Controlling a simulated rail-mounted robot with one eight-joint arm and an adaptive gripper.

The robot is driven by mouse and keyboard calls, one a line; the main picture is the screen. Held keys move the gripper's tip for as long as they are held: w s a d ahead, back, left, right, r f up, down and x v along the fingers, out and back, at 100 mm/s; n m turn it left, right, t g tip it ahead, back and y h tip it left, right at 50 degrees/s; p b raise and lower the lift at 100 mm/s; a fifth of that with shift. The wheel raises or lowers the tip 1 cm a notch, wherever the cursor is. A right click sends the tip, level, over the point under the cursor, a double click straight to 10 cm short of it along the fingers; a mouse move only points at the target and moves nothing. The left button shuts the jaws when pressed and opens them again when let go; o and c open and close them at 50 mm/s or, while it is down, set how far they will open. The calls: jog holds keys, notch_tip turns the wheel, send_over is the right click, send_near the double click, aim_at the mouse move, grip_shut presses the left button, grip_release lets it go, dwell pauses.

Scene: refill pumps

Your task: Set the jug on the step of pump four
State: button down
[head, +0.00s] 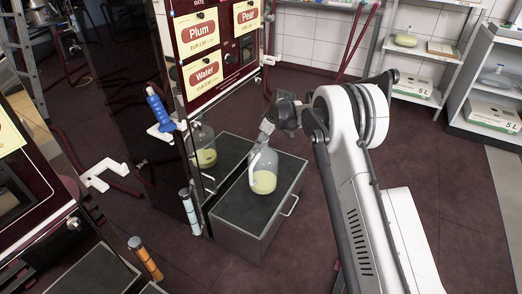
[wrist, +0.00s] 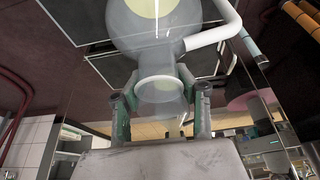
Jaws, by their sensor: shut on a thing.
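The clear jug (head: 264,178) has a white handle and pale yellow liquid in its lower part. It is upright over the dark-topped step (head: 238,212) in front of the dark red pump; I cannot tell whether its base touches. My gripper (head: 266,136) is shut on the jug's neck from above. In the wrist view the fingers (wrist: 161,112) stand on either side of the neck of the jug (wrist: 160,90), and the body shows at the top. The pump (head: 222,60) carries Plum, Pear and Water signs; I see no readable pump number.
A blue-handled nozzle (head: 158,106) on a white bracket sticks out left of the step. An orange-banded handle (head: 145,258) stands at the lower left. White shelves (head: 486,85) with boxes and a jug stand at the right. The floor right of the step is partly clear.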

aim_at(261, 148)
jog(key=shift+f+b, duration=0.7)
jog(key=shift+f, duration=1.2)
jog(key=shift+f, duration=0.2)
jog(key=c, duration=1.3)
grip_release()
jog(key=shift+o, duration=0.2)
jog(key=shift+r, duration=0.1)
jog(key=p+v, duration=0.3)
jog(key=v, duration=0.9)
jog(key=shift+s+d+r, duration=0.1)
jog(key=shift+s+r, duration=0.05)
jog(key=shift+r, duration=0.05)
